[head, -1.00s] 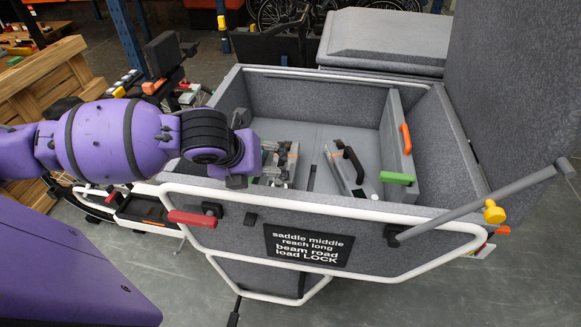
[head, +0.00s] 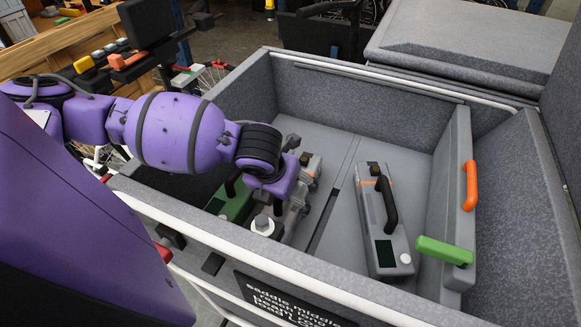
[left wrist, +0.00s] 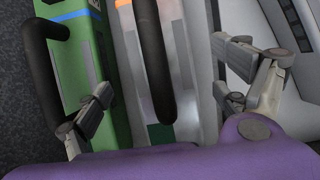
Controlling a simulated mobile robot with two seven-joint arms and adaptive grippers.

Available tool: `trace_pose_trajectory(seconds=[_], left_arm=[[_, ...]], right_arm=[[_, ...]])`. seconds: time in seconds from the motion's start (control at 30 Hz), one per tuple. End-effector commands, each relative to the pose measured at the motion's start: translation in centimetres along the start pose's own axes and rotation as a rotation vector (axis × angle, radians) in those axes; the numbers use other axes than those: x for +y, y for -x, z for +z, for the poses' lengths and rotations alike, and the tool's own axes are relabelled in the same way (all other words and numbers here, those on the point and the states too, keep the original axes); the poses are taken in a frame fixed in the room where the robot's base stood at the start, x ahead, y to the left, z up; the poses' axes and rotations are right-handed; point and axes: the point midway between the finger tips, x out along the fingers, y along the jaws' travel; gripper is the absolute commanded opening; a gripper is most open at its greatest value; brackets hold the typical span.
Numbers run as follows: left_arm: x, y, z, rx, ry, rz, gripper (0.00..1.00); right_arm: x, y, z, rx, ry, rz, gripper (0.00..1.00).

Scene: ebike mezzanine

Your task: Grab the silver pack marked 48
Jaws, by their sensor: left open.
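A silver pack (head: 262,228) lies in the grey cargo box, mostly hidden under my left gripper (head: 280,212). In the left wrist view this silver pack (left wrist: 187,85) has an orange band and a black handle. My left gripper (left wrist: 165,100) is open there, its fingers apart on either side of the pack, the left one over the green pack. A second silver pack (head: 375,215), with a black handle, orange line and dark panel, lies apart to the right. No 48 is readable on either pack. My right gripper is not in view.
A green pack (head: 236,200) lies close on the left of the nearer silver pack. The box's white front rail (head: 200,232) and a divider with an orange handle (head: 469,185) and a green handle (head: 444,250) bound the space. Bare floor (head: 335,190) separates the silver packs.

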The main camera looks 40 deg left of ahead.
Motion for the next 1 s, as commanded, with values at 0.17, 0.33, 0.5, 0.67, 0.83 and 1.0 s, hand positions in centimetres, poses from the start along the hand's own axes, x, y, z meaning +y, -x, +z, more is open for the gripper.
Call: trace_pose_trajectory(seconds=[0.17, 0.33, 0.5, 0.67, 0.83, 1.0], left_arm=[[-0.2, -2.8, 0.4, 0.002, 0.003, -0.002, 0.91], [-0.1, -4.5, 0.4, 0.001, 0.000, -0.001, 0.91], [-0.1, -4.6, 0.4, 0.000, -0.001, -0.001, 0.91], [-0.1, -4.5, 0.4, 0.000, -0.001, -0.001, 0.80], [-0.1, -4.5, 0.4, 0.000, -0.001, -0.001, 0.58], [-0.1, -4.5, 0.4, 0.000, -0.001, -0.001, 0.35]], right_arm=[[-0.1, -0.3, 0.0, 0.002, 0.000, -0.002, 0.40], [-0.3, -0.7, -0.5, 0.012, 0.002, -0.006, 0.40], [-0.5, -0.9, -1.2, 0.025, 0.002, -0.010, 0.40], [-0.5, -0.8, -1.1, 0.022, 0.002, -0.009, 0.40], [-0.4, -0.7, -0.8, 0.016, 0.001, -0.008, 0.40], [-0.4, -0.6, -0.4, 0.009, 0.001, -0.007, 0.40]])
